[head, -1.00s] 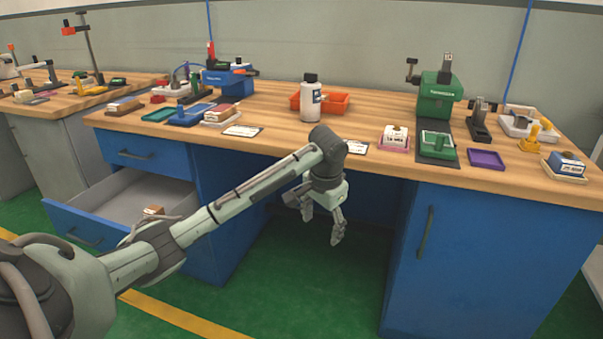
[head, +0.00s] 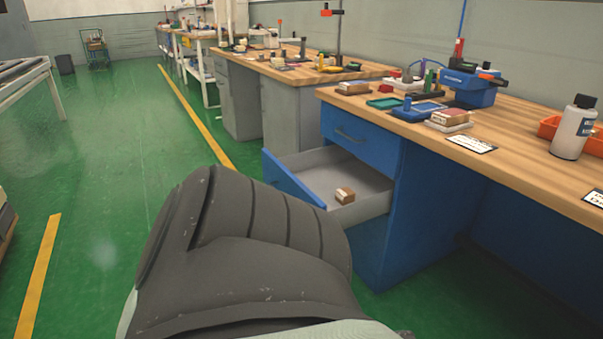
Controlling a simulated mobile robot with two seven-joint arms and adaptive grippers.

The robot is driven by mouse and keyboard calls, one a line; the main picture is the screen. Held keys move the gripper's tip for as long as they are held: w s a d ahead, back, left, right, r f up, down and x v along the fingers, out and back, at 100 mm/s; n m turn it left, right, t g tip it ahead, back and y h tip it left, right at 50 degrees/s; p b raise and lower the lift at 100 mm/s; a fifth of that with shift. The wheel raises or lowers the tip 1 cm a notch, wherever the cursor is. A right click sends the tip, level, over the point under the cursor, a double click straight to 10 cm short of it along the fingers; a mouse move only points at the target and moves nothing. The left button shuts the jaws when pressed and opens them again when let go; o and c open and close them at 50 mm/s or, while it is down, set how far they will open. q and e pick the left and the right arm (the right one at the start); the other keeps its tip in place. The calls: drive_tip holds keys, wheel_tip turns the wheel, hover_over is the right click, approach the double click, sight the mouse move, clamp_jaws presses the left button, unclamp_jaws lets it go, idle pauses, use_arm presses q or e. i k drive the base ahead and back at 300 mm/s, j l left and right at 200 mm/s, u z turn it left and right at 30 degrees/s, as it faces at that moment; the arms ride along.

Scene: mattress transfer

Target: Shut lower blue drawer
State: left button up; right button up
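The lower blue drawer (head: 292,180) is pulled out of the blue workbench (head: 415,190), below a shut upper blue drawer (head: 360,138). Its grey inside shows, and a small brown and white block (head: 345,196) lies in it. A part of my own arm fills the lower middle of the head view and hides the floor in front of the drawer. Neither of my grippers is in view.
The wooden benchtop holds a blue device (head: 470,88), a white bottle (head: 574,128) and several small trays and blocks. Grey benches stand farther back. Green floor with yellow lines is open at the left.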

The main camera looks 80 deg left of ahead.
sight(314, 176)
drive_tip(key=i+j+u, duration=0.25)
drive_tip(key=i+j, duration=0.5)
drive_tip(key=i+u, duration=0.15)
drive_tip(key=u, duration=2.7)
